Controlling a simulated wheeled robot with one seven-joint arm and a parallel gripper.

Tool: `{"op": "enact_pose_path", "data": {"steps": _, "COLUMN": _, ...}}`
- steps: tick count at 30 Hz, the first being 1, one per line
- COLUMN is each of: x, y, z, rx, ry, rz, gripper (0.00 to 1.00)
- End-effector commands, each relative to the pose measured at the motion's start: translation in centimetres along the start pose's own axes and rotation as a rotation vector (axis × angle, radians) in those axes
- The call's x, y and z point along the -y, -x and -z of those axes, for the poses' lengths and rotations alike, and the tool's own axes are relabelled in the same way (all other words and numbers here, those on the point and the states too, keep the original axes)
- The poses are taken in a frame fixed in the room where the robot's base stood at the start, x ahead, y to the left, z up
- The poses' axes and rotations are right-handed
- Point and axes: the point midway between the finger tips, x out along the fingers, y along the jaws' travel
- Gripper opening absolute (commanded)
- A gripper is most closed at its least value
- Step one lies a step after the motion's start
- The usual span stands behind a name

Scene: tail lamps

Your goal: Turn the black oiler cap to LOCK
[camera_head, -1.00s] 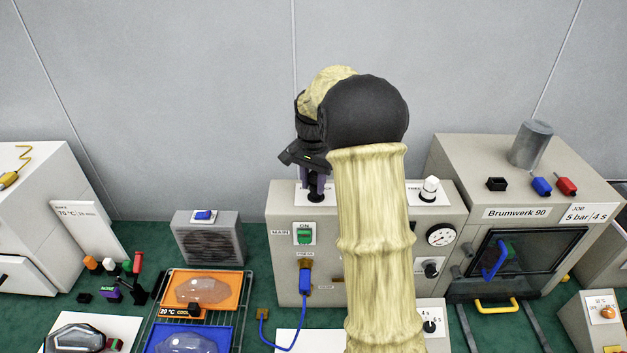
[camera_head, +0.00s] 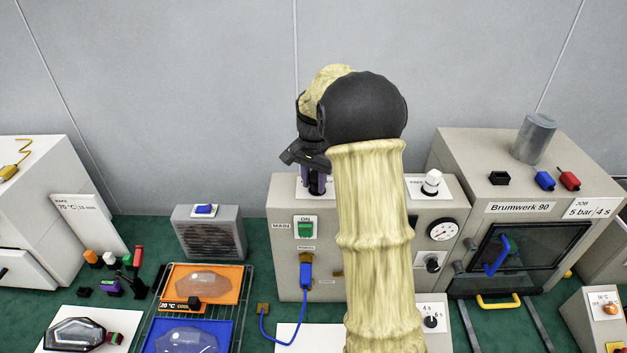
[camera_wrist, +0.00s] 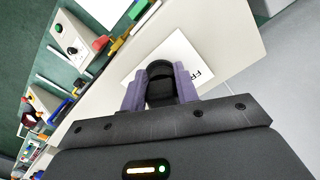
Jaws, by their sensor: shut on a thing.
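The black oiler cap (camera_wrist: 159,86) stands on a white label plate (camera_wrist: 198,57) on top of the beige machine box (camera_head: 284,243). In the wrist view it sits between the two purple fingers of my gripper (camera_wrist: 160,92), which is shut on it. Letters reading "FR" show on the plate to the right of the cap; the rest of the lettering is hidden by the finger. A LOCK mark does not show. In the head view my gripper (camera_head: 315,186) points down at the box's top left, and the cap is mostly hidden there.
The box front has a green ON switch (camera_head: 305,230), a blue plug (camera_head: 306,275) and a gauge (camera_head: 443,230). The Brumwerk 90 oven (camera_head: 516,208) stands to the right, a grey fan unit (camera_head: 209,235) to the left.

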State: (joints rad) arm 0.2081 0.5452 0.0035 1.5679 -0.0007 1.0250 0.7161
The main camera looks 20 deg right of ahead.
Motion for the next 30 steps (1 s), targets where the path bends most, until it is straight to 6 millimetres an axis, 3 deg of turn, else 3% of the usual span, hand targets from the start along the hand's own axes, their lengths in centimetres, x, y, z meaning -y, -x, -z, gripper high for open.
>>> {"op": "enact_pose_path", "data": {"steps": 9, "x": -0.3, "y": -0.2, "z": 0.0, "rx": 0.005, "ry": -0.003, "rz": -0.008, "gripper": 0.07}}
{"op": "enact_pose_path", "data": {"steps": 10, "x": -0.3, "y": -0.2, "z": 0.0, "rx": 0.005, "ry": -0.003, "rz": -0.008, "gripper": 0.36}}
{"op": "enact_pose_path", "data": {"steps": 13, "x": -0.2, "y": -0.2, "z": -0.1, "rx": 0.005, "ry": -0.001, "rz": -0.007, "gripper": 0.56}}
{"op": "enact_pose_path", "data": {"steps": 23, "x": -0.1, "y": 0.0, "z": -0.1, "rx": 0.002, "ry": 0.0, "rz": -0.004, "gripper": 0.56}}
{"op": "enact_pose_path", "data": {"steps": 30, "x": 0.0, "y": 2.3, "z": 0.0, "rx": -0.001, "ry": 0.0, "rz": -0.001, "gripper": 0.56}}
